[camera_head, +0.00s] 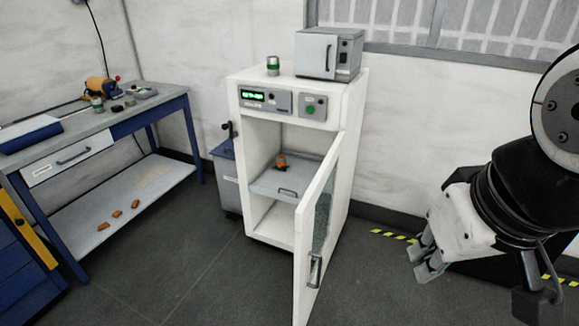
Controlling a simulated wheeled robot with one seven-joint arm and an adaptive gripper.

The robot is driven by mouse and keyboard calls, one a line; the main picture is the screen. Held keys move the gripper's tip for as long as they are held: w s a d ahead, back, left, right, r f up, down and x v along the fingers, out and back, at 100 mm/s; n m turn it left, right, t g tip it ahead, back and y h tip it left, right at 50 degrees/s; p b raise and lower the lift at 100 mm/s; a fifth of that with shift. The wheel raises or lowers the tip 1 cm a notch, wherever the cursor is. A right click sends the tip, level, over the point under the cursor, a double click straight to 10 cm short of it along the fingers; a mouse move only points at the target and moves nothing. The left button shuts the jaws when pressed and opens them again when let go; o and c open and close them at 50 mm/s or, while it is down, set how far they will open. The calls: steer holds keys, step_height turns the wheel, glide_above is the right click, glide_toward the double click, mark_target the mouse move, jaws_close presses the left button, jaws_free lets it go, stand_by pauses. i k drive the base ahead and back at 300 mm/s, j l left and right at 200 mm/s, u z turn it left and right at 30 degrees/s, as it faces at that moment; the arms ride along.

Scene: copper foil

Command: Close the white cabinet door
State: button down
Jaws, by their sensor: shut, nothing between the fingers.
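The white cabinet (356,112) stands against the back wall near the middle of the view. Its white door (304,258) is hinged on the right and swung wide open toward me. The door has a glass pane and a metal handle (315,270) low near its free edge. Inside, a grey shelf or drawer (270,186) with a small handle holds a small orange and dark object (281,160). My gripper (421,264) is at the right, shut and empty, pointing down and left. It is apart from the door, to the right of it.
A small grey oven-like box (320,55) and a green-banded can (273,66) stand on the cabinet. A blue workbench (110,115) is at the left, a grey-blue bin (226,180) beside the cabinet. Yellow-black floor tape (392,235) runs right. The front floor is clear.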

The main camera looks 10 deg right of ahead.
mark_target(306, 285)
steer(key=i+l+u, duration=0.35)
steer(key=i+l, duration=0.5)
steer(key=i+l+u, duration=0.15)
steer(key=l, duration=0.2)
steer(key=k, duration=0.45)
steer(key=k+u, duration=0.2)
steer(key=u, duration=0.25)
steer(key=k+j+u, duration=0.1)
steer(key=u, duration=0.35)
steer(key=k+j+u, duration=0.15)
steer(key=u, duration=0.3)
